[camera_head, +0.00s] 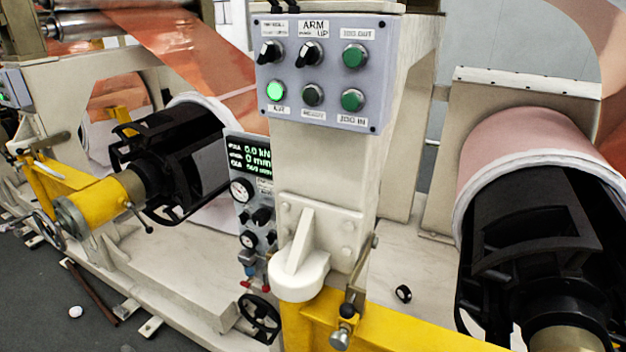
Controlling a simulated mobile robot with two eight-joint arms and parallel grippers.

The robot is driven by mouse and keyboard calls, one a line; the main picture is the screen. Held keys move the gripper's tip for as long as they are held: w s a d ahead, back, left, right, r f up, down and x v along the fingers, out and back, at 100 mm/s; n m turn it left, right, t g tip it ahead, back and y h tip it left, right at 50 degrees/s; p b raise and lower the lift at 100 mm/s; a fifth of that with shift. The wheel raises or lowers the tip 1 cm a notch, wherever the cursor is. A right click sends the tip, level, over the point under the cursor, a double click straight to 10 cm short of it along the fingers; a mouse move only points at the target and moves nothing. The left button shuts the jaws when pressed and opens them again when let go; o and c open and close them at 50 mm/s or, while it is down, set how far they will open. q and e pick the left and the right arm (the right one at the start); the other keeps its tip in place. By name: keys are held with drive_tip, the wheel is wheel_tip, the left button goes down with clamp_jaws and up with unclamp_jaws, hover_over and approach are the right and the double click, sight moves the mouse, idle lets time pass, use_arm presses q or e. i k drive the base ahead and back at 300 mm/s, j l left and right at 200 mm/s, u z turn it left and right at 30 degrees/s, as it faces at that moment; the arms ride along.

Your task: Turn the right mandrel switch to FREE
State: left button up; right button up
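A grey control panel (320,75) on the cream column faces me. I cannot tell which switch is the mandrel switch or whether one reads FREE. A black right mandrel (535,215) sits in the copper foil roll (520,140) at right. A black left mandrel (185,155) with a yellow shaft end is at left. Neither of my grippers is in view.
The panel also has a lit green button (275,91), a dark button (313,95) and green jog buttons (354,55). A lower panel (250,195) shows 0.0 kN above gauges and knobs. A yellow arm (430,330) crosses the front right.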

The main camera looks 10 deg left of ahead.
sight(270, 237)
drive_tip(key=k+j+u, duration=0.15)
drive_tip(key=j+u, duration=0.2)
drive_tip(key=j, duration=0.15)
drive_tip(key=i+j, duration=0.15)
drive_tip(key=j, duration=0.2)
drive_tip(key=i+j, duration=0.15)
drive_tip(key=j, duration=0.25)
drive_tip(key=i+j, duration=0.15)
drive_tip(key=j, duration=0.2)
drive_tip(key=i+j, duration=0.15)
drive_tip(key=j, duration=0.25)
